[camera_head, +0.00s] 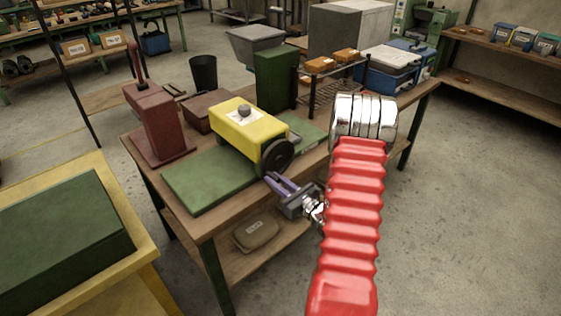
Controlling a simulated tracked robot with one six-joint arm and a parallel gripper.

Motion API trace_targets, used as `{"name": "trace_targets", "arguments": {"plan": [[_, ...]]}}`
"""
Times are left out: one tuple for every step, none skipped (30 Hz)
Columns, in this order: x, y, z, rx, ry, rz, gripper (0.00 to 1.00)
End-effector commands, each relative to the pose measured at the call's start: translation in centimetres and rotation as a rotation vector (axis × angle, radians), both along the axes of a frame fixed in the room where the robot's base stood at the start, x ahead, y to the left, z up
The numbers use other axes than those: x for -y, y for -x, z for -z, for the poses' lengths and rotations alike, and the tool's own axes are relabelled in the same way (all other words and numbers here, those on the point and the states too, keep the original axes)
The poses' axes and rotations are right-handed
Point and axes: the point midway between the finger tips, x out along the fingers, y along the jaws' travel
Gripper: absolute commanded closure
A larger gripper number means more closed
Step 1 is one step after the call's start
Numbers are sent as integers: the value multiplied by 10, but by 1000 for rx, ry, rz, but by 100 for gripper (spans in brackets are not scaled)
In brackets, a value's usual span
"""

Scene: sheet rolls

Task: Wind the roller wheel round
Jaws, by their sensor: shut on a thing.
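A yellow box-shaped machine (236,127) with a dark knob on its top sits on a green mat on the workbench. The black roller wheel (277,156) is on the machine's right end, facing me. My gripper (270,177) reaches in from the lower right, with its purple fingers at the lower edge of the wheel. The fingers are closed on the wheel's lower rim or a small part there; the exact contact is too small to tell. My red ribbed arm (350,215) covers the bench's right front part.
On the bench, a maroon stand (160,122) is left of the machine, and a tall green block (276,78) and a wire rack (335,85) are behind it. A green-topped yellow table (140,262) stands at lower left. The floor at right is clear.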

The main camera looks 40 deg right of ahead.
Motion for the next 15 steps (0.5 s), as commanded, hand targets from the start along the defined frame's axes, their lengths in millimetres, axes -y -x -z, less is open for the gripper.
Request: {"name": "trace_targets", "arguments": {"plan": [[8,0,-5,10,7,16,100],[9,0,-5,11,8,17,100],[9,0,-5,11,8,17,100],[9,0,-6,12,8,17,100],[9,0,-6,12,9,17,100],[9,0,-6,13,9,17,100],[10,0,-6,13,9,17,100],[10,0,-5,13,9,18,100],[12,0,-4,14,9,18,100],[13,0,-4,13,9,18,100],[14,0,-2,13,9,18,100],[15,0,-1,13,9,18,100],[17,0,0,13,9,18,100],[18,0,1,14,9,18,100],[19,0,2,14,9,18,100]]}}
